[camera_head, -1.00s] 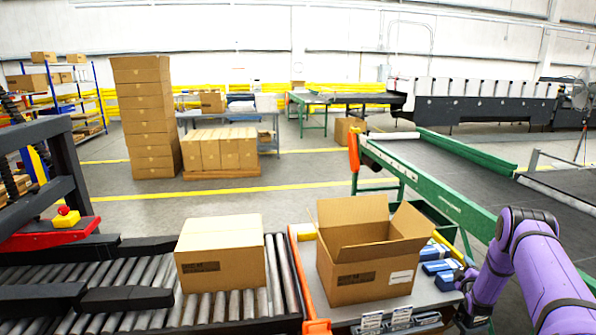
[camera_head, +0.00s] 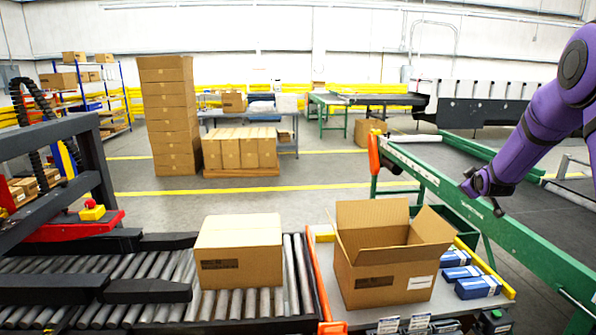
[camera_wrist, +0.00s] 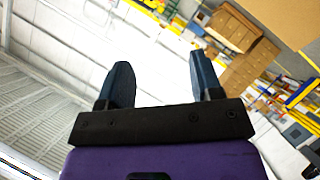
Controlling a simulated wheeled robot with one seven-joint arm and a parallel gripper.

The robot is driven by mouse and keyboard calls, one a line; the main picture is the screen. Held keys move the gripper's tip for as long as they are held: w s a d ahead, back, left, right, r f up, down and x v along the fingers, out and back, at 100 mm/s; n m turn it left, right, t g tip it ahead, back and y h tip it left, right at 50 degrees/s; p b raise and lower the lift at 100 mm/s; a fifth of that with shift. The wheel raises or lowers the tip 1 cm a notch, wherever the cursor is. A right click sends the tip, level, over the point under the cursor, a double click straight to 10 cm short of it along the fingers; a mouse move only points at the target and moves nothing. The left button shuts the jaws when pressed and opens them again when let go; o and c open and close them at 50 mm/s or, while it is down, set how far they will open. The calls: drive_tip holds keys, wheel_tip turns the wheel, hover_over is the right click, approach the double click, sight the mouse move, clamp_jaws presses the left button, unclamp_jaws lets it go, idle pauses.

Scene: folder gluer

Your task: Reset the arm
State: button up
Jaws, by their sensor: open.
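My purple arm is raised at the right of the head view. My gripper (camera_head: 484,203) hangs at its end, in front of the green conveyor frame and right of the open carton, apart from both. In the wrist view my gripper (camera_wrist: 160,85) shows two dark fingers spread wide with nothing between them. That view is tilted and looks towards the far hall, with the wall and stacked boxes behind the fingers.
An open carton (camera_head: 392,262) stands on the bench beside several blue packets (camera_head: 462,275). A closed carton (camera_head: 239,250) sits on the roller conveyor (camera_head: 302,270). The green conveyor frame (camera_head: 455,203) runs along the right. Open floor lies behind.

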drive_tip(key=s+a+r+m+g+y, duration=0.1)
drive_tip(key=s+a+r+m+g, duration=0.1)
drive_tip(key=s+a+r, duration=0.75)
drive_tip(key=s+a+r+m+g+y, duration=0.1)
drive_tip(key=s+a+r, duration=0.55)
drive_tip(key=s, duration=0.55)
drive_tip(key=s+a+m+g, duration=0.1)
drive_tip(key=s+a, duration=0.3)
drive_tip(key=s, duration=1.1)
drive_tip(key=s+a+m+g+y, duration=0.1)
drive_tip(key=s+a+g, duration=0.2)
drive_tip(key=s, duration=1.3)
drive_tip(key=shift+s+a+f+m+g+y, duration=0.2)
drive_tip(key=shift+a+f+m+g+y, duration=0.15)
drive_tip(key=shift+a, duration=0.5)
